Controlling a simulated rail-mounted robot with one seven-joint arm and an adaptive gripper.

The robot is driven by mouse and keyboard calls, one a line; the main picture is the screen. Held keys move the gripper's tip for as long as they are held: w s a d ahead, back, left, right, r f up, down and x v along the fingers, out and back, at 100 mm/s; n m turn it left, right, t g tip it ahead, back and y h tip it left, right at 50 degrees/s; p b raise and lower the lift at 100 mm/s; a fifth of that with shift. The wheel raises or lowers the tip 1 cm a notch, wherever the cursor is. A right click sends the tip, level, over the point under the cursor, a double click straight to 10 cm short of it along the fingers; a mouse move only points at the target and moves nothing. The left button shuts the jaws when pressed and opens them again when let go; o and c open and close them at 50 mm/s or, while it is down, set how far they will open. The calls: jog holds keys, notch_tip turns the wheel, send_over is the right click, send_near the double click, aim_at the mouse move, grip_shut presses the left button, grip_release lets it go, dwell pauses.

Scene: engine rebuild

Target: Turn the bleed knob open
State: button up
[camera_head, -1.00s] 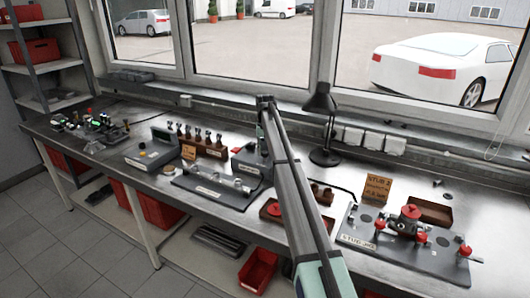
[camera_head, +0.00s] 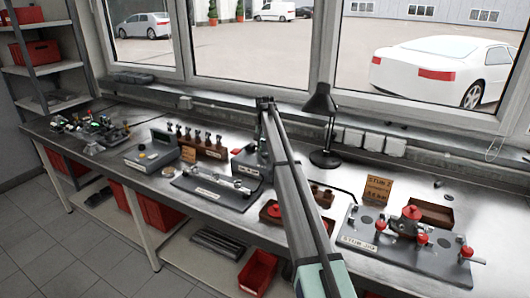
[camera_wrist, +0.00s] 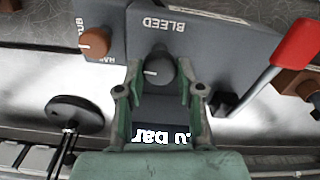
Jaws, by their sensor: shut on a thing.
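The bleed knob (camera_wrist: 157,70) is dark and round with a white pointer line, on a grey panel marked BLEED (camera_wrist: 185,30). In the wrist view the pointer line points left. My gripper (camera_wrist: 161,66) has one finger on each side of the knob and is shut on it. A dark display (camera_wrist: 165,137) with white digits and "bar" shows between the fingers; its number is partly hidden. In the head view the grey unit (camera_head: 246,162) stands at the back of the bench, partly behind my arm. The gripper's fingers and the knob cannot be made out there.
In the wrist view an orange-brown knob (camera_wrist: 96,43) sits left of the bleed knob, and a red-handled lever (camera_wrist: 296,38) rises at right. A black desk lamp (camera_head: 325,125) stands right of my arm. A stub jig (camera_head: 400,240) lies further right.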

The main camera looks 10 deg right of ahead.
aim_at(265, 153)
jog(key=shift+s+f, duration=0.1)
jog(key=o, duration=1.2)
jog(key=shift+c, duration=0.2)
jog(key=shift+r, duration=0.2)
notch_tip(265, 153, up, 12)
jog(key=shift+f, duration=0.15)
